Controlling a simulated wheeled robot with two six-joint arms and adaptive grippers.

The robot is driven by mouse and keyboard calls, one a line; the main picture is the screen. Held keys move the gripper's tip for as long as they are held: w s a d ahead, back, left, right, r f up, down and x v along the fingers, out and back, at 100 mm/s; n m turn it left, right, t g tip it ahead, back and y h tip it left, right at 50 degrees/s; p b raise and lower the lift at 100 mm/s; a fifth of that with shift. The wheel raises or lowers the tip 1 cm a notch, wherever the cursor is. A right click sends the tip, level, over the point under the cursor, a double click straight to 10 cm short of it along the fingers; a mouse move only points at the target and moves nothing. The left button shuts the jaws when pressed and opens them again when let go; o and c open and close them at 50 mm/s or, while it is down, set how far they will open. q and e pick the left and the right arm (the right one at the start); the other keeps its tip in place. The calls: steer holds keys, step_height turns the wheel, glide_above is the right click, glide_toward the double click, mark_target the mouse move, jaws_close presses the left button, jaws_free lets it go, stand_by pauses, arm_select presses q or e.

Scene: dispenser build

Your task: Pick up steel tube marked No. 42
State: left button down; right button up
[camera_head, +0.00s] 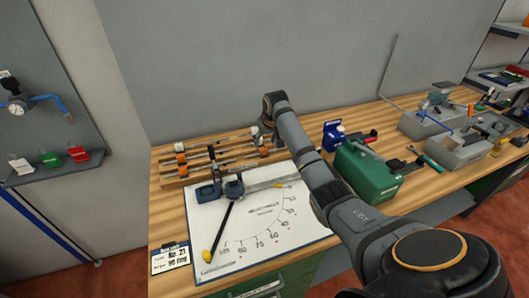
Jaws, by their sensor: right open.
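Several steel tubes (218,149) lie side by side on a wooden rack (222,174) at the back left of the workbench, with orange and dark bands near their left ends. No marking on them is readable at this size, so I cannot tell which is No. 42. My right arm reaches in from the lower right, and my right gripper (267,138) is over the right end of the rack, by the tube ends. It is open and partly hidden by its own wrist. I cannot tell whether it touches a tube. My left gripper is not in view.
A white angle board (290,228) with a dark lever and blue clamp lies in front of the rack. A card (171,258) reading No. 21, 90 deg is at the bench's left front. A green machine (368,172) and grey blocks (458,150) stand to the right.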

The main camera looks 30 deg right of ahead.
mark_target(263, 148)
steer(key=p+x, duration=0.1)
steer(key=x, duration=0.4)
jaws_close()
steer(key=shift+r, duration=0.1)
